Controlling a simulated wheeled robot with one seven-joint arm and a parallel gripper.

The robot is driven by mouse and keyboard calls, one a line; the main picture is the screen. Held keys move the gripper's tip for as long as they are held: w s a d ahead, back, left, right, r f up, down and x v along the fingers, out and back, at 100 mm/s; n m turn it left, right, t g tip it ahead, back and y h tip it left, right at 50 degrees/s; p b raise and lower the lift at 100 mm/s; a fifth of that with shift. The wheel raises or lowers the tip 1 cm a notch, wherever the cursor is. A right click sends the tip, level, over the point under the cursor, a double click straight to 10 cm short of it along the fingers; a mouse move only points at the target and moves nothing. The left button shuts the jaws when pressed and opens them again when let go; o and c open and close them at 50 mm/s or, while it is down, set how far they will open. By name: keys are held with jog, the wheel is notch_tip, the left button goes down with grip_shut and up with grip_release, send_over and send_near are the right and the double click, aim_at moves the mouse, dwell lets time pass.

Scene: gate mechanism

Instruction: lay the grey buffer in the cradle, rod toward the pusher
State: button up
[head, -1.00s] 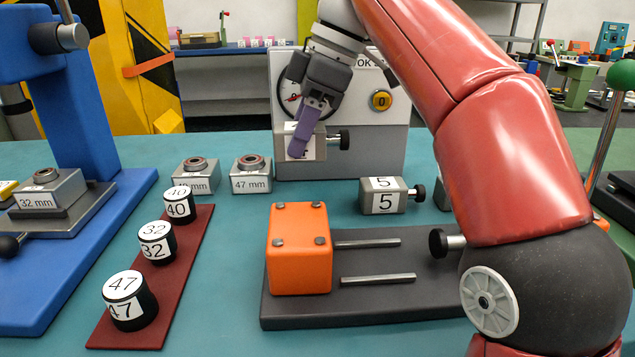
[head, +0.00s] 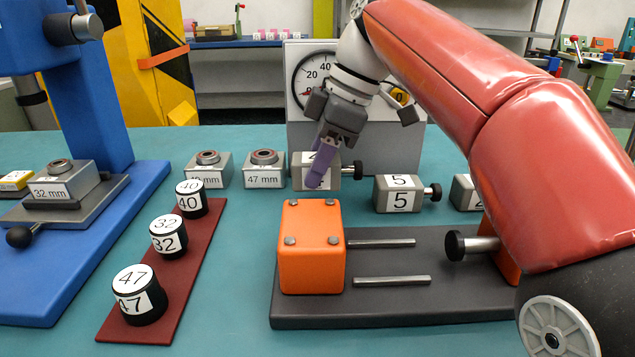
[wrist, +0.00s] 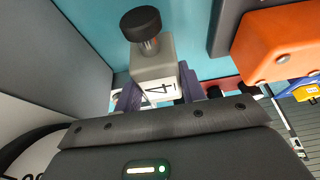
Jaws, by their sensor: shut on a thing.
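My gripper (head: 320,180) has its purple fingers shut on a grey buffer (head: 302,178) marked 4, which also shows in the wrist view (wrist: 152,60). The buffer's black-ended rod points right in the head view. I cannot tell whether the buffer touches the table. The cradle (head: 400,306) is a dark base with two metal rails, between an orange block (head: 312,262) on the left and the pusher (head: 470,245) on the right. The pusher has a black tip facing left. The rails are bare. The buffer is behind and to the left of them.
A grey buffer marked 5 (head: 400,194) and another grey block (head: 464,192) stand behind the cradle. Two ring-topped blocks (head: 263,170) stand left of the held buffer. A gauge box (head: 300,120) is close behind my gripper. Numbered cylinders stand on a red strip (head: 130,325).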

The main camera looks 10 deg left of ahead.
jog(key=shift+f, duration=1.85)
jog(key=shift+f, duration=0.2)
jog(key=o, duration=1.3)
jog(key=shift+r, duration=0.1)
